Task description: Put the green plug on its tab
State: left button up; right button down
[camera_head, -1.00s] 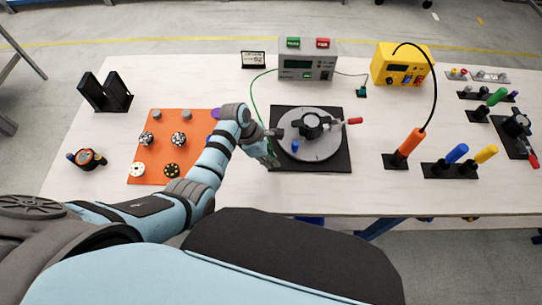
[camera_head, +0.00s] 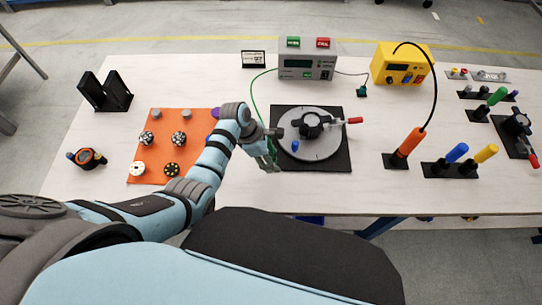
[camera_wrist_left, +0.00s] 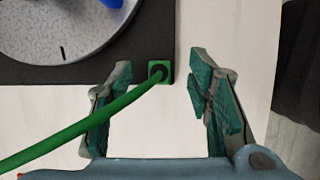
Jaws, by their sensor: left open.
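The green plug (camera_wrist_left: 155,68) shows in the left wrist view as a small green square with a dark centre, at the corner of the black base plate (camera_wrist_left: 100,72). A green cable (camera_wrist_left: 85,124) runs from it to the lower left. My left gripper (camera_wrist_left: 160,62) is open, with one finger on each side of the plug and a gap to both. In the head view my left gripper (camera_head: 271,158) is at the near left corner of the base plate and hides the plug. I cannot make out the tab clearly. My right gripper is not in view.
A grey disc (camera_head: 318,145) with a black knob (camera_head: 311,124) and a blue peg (camera_head: 295,146) sits on the plate. A grey meter box (camera_head: 308,64) stands behind, a yellow box (camera_head: 402,65) to its right. An orange mat (camera_head: 152,125) lies left.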

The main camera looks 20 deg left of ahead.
pick_arm(q)
jog(key=v, duration=1.2)
jog(key=shift+d, duration=0.1)
